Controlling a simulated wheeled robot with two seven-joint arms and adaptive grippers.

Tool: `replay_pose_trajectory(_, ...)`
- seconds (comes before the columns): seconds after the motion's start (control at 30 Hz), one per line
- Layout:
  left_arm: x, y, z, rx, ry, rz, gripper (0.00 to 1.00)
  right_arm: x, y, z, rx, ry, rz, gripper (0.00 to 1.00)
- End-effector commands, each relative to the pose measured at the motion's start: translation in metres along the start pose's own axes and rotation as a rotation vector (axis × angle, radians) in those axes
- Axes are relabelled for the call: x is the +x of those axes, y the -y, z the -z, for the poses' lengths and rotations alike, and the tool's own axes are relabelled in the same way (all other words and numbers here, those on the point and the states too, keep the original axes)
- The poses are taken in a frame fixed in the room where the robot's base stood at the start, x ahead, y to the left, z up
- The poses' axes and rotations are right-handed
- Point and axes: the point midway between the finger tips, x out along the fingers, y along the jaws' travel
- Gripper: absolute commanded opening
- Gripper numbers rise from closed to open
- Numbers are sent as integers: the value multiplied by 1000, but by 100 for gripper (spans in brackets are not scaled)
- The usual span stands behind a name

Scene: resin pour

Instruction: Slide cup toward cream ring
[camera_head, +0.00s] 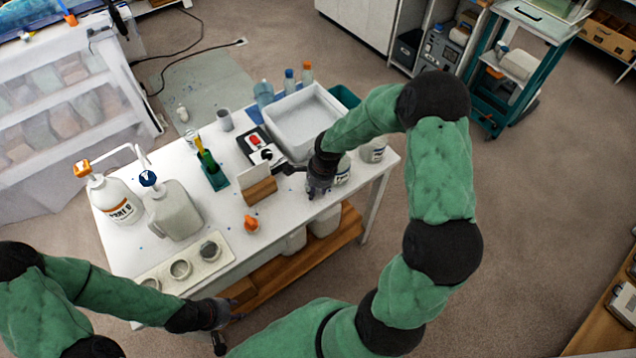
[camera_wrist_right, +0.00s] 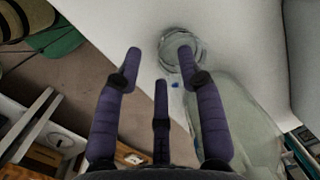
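A clear round cup (camera_wrist_right: 176,42) shows in the right wrist view on the white tabletop, partly behind a fingertip. My right gripper (camera_wrist_right: 160,70) is open, its dark fingers spread beside and in front of the cup, with no grip visible.
A pump bottle (camera_head: 118,203) and a grey jug (camera_head: 176,212) stand at the left. A wooden block (camera_head: 260,191) and an orange-capped item (camera_head: 251,224) are left of my right gripper. Tabletop in front is fairly clear.

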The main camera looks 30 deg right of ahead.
Motion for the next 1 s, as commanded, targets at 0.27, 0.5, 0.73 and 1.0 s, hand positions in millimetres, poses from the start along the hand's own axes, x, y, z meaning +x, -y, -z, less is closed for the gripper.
replay_pose_trajectory(0.27, 4, 1, 0, 0, 0, 0, 40, 16, 0, 0, 0, 0, 1, 39)
replay_pose_trajectory(0.5, 3, 1, 0, 0, 0, 0, 40, 16, 0, 0, 0, 0, 1, 39)
replay_pose_trajectory(0.73, 4, 1, 0, 0, 0, 0, 40, 16, 0, 0, 0, 0, 1, 0)
replay_pose_trajectory(1.0, 4, 1, 0, 0, 0, 0, 40, 16, 0, 0, 0, 0, 1, 0)
